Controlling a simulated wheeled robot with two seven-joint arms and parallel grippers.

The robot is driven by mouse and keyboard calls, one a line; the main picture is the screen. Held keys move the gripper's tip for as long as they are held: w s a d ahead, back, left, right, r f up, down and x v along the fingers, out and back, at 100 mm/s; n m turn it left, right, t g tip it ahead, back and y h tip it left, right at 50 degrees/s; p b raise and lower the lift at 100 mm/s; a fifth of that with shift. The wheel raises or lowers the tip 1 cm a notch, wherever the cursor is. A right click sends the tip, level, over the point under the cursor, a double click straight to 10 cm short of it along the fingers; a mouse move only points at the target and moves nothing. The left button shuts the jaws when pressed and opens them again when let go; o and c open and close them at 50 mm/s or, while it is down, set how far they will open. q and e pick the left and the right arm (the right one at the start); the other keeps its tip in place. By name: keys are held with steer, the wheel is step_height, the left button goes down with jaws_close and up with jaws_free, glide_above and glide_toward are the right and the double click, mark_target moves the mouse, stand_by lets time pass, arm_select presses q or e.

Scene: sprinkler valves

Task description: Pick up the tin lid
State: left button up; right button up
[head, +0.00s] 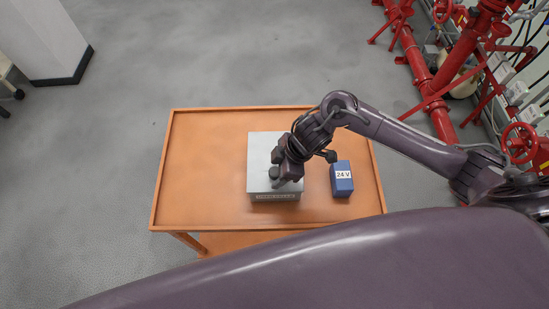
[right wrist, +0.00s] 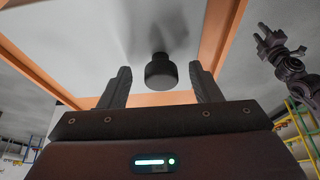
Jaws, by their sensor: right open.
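The tin lid (head: 262,150) is a flat light-grey square top on a box-shaped tin (head: 275,197) with a label strip along its front. A dark round knob (right wrist: 160,72) stands up from the lid; in the head view it shows at the gripper's lower left. My right gripper (head: 284,172) is over the lid's front right part. In the right wrist view, my right gripper (right wrist: 160,86) is open, with the knob showing between its fingers and a gap on each side. My left gripper (right wrist: 266,36) shows small at the right of that view; its jaw state is unclear.
The tin stands on an orange table (head: 195,165) with a raised rim. A blue box (head: 342,180) marked 24 V stands close to the right of the tin. The table's left part is clear. Red pipes and valves (head: 430,85) stand beyond it to the right.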

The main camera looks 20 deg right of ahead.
steer(key=shift+a+f, duration=0.1)
steer(key=shift+f, duration=0.05)
steer(key=c, duration=1.2)
steer(key=shift+c, duration=0.2)
